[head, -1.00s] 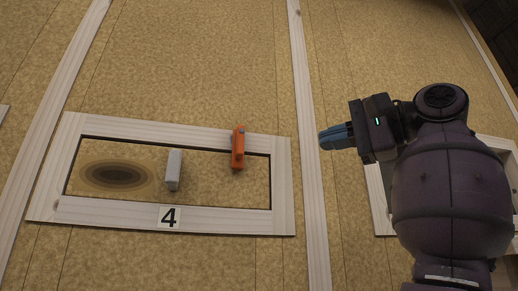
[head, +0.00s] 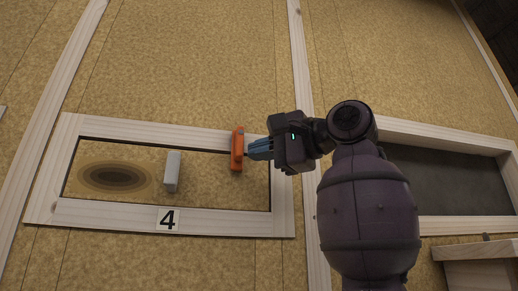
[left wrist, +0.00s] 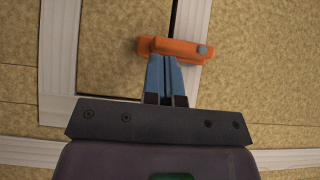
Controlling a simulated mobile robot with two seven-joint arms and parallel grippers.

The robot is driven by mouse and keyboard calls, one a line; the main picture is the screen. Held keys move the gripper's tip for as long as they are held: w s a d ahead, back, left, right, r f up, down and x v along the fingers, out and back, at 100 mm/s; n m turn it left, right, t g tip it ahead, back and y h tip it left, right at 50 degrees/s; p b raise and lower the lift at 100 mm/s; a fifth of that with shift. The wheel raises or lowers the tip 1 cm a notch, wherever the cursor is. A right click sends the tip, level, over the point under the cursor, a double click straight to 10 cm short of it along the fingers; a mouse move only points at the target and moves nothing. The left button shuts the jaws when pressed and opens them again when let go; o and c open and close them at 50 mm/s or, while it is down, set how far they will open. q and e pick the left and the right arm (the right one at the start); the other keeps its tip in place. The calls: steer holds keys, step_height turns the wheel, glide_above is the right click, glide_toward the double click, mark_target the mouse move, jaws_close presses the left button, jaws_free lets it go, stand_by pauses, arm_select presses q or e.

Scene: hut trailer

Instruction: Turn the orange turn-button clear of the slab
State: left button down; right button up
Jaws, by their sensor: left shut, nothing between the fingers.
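The orange turn-button (head: 237,148) stands upright on the top frame rail, its lower part hanging over the slab (head: 205,185). The slab sits in a pale wooden frame (head: 100,213) and has a grey handle block (head: 173,171) and a dark oval mark. My left gripper (head: 250,149) is shut and empty, its blue fingertips at the right side of the turn-button. In the left wrist view the blue fingers (left wrist: 164,62) reach the turn-button (left wrist: 172,49), seemingly touching it. A pivot bolt (left wrist: 202,50) shows at one end. My right gripper is not in view.
A label reading 4 (head: 168,219) is on the lower frame rail. A second framed opening (head: 455,180) with a dark inside lies behind my arm at the right. A pale wooden ledge (head: 480,252) juts out at lower right.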

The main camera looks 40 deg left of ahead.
arm_select(q)
steer(key=shift+a, duration=0.15)
steer(key=shift+s+f, duration=0.1)
stand_by(0.3)
steer(key=shift+m+y+b, duration=0.45)
steer(key=shift+m+y, duration=0.05)
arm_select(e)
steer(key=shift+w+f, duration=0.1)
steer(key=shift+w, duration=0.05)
